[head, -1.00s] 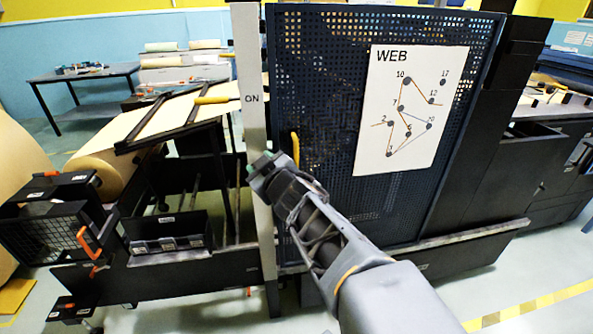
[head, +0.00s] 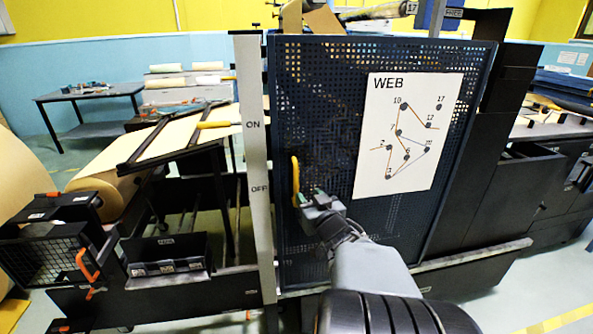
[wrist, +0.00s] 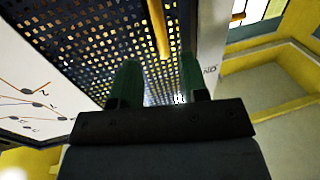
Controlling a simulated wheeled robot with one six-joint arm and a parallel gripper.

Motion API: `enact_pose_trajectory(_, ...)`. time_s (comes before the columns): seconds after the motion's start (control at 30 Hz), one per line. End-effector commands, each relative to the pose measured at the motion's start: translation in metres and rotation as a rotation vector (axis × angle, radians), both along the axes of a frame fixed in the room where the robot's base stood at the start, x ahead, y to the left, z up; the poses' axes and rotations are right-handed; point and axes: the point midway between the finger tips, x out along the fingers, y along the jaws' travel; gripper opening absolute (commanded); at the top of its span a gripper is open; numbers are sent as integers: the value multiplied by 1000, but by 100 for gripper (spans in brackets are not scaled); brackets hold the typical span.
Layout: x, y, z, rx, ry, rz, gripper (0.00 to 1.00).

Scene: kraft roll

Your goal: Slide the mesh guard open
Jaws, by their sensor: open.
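The mesh guard (head: 325,120) is a dark blue perforated panel that stands upright in the middle of the head view, with a white WEB diagram sheet (head: 410,135) on it. Its yellow handle (head: 295,181) is an upright bar near the panel's left edge. My gripper (head: 308,197) is open in front of the panel, close to the handle's lower end. In the wrist view the handle (wrist: 158,28) shows ahead of and between the two green fingers (wrist: 157,82).
A pale post (head: 254,150) marked ON and OFF stands just left of the guard. Further left are paper rolls (head: 108,183) and a black box with an orange handle (head: 50,262). Dark machine cabinets (head: 500,195) stand to the right.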

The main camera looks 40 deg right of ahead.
Motion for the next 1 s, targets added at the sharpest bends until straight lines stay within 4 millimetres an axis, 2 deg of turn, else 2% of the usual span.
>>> enact_pose_trajectory(0.03, 5, -1, 7, 6, 6, 0, 41)
enact_pose_trajectory(0.1, 11, -2, 6, 2, 9, -5, 41)
enact_pose_trajectory(0.3, 45, -11, -1, -3, 5, -4, 41)
enact_pose_trajectory(0.5, 72, -18, -1, -4, 3, -5, 41)
enact_pose_trajectory(0.7, 85, -22, -1, -4, 4, -6, 41)
enact_pose_trajectory(1.0, 89, -23, -1, -6, 2, -7, 41)
